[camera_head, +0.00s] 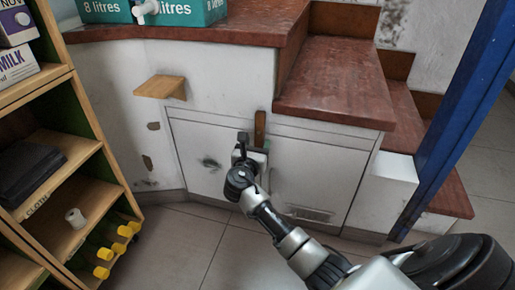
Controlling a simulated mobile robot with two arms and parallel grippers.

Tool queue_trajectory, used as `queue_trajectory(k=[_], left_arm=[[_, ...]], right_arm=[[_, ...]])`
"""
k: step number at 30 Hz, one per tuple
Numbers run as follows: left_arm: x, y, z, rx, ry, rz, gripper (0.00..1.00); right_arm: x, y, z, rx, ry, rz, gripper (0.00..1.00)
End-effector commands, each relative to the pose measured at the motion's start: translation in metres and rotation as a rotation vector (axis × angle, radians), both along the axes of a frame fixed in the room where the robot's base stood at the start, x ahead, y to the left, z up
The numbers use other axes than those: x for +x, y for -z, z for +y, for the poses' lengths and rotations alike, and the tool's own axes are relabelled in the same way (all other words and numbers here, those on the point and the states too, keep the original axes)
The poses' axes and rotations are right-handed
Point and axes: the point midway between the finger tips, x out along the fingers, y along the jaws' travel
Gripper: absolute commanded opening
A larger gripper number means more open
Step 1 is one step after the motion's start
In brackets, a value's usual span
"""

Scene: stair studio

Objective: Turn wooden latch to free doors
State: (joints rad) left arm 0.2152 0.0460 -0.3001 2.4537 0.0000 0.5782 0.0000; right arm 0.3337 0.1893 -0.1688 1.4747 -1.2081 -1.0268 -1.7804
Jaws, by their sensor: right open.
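The wooden latch (260,128) is a narrow brown strip standing upright at the top of the seam between two white cabinet doors. The left door (195,150) and the right door (315,175) both look closed. My right gripper (252,143) is open in front of the doors, just below and slightly left of the visible part of the latch. It hides the latch's lower end, and I cannot tell whether it touches the latch. My left gripper is not in view.
A small wooden shelf (160,87) juts from the wall left of the doors. Red-brown steps (335,85) rise above and to the right. A blue post (445,120) stands at right. A wooden shelf unit (90,195) stands at left. The tiled floor (190,235) before the doors is clear.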

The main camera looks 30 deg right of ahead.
Motion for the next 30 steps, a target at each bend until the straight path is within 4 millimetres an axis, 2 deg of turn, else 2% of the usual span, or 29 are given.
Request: queue_trajectory(k=[4, 12, 14, 22, 30], left_arm=[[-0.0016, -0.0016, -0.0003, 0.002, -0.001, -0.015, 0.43], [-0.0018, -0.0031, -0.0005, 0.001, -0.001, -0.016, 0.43], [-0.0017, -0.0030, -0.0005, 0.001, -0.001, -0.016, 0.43], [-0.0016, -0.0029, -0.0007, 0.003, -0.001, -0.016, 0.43], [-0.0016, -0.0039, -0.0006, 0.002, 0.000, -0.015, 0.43]], right_arm=[[0.0061, 0.0001, -0.0073, 0.000, 0.001, -0.001, 0.55], [0.0069, -0.0006, -0.0082, 0.001, 0.000, 0.000, 0.55], [0.0068, -0.0006, -0.0081, 0.001, 0.000, 0.000, 0.48], [0.0067, -0.0004, -0.0078, 0.001, 0.000, 0.000, 0.06], [0.0073, -0.0007, -0.0072, 0.018, 0.000, -0.019, 0.06]])
